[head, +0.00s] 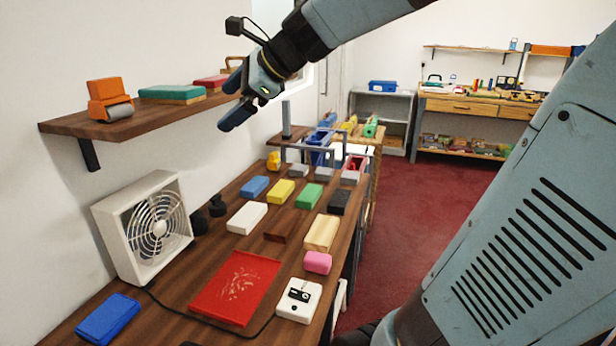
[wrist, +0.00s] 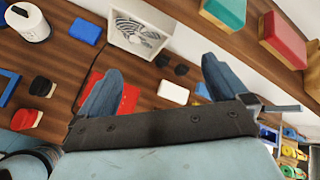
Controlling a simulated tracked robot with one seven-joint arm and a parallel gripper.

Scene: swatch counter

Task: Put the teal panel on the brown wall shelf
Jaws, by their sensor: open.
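The teal panel (head: 172,92), with a tan layer at its lower edge, lies flat on the brown wall shelf (head: 140,123), between an orange item and a red panel. It also shows in the wrist view (wrist: 226,12), at the top on the shelf (wrist: 258,62). My gripper (head: 230,98) is open, with its fingers off the shelf's front edge near the red panel. In the wrist view my gripper (wrist: 160,78) has nothing between its fingers, and the teal panel is apart from them.
An orange roller-like item (head: 108,101) and the red panel (head: 211,81) share the shelf. Below, the counter holds a white fan (head: 148,228), a red tray (head: 234,287), a blue block (head: 108,319) and several coloured blocks. Red carpet lies open at right.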

